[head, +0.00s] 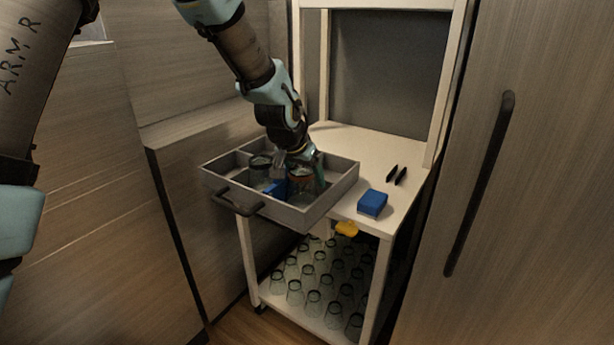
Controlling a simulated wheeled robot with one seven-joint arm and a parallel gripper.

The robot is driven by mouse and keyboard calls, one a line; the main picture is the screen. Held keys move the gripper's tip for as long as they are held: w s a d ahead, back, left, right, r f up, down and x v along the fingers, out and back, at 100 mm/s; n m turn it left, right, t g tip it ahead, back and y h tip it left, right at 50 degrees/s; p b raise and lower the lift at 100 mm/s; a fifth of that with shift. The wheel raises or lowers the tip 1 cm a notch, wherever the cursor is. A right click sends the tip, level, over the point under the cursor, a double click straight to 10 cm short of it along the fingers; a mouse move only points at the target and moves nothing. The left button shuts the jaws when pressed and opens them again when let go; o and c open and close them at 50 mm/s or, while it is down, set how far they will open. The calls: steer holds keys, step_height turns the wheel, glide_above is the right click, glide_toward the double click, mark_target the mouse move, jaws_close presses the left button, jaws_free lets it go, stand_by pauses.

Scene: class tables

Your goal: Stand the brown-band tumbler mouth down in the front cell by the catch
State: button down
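A grey divided tray (330,208) with a dark handle (233,203) sits on the white cart, its handle side overhanging. A clear tumbler with a brownish band (302,185) stands upright in a front cell at the tray's right; I cannot tell which end is its mouth. My gripper (298,165) is down in the tray at this tumbler's top, with a finger close by its right side. Whether the fingers press on the glass is too small to tell. Another clear tumbler with a dark band (260,172) stands to the left. A small blue piece (275,189) shows between them.
A blue block (372,203) and two black objects (397,175) lie on the cart top (350,145). A yellow piece (346,229) hangs at its front edge. Many glasses (313,285) fill the lower shelf. Wooden cabinets flank the cart closely on both sides.

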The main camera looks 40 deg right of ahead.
steer(key=shift+f+b, duration=0.35)
steer(key=shift+f, duration=0.15)
stand_by(0.3)
jaws_free()
steer(key=b+v, duration=0.1)
steer(key=v, duration=1)
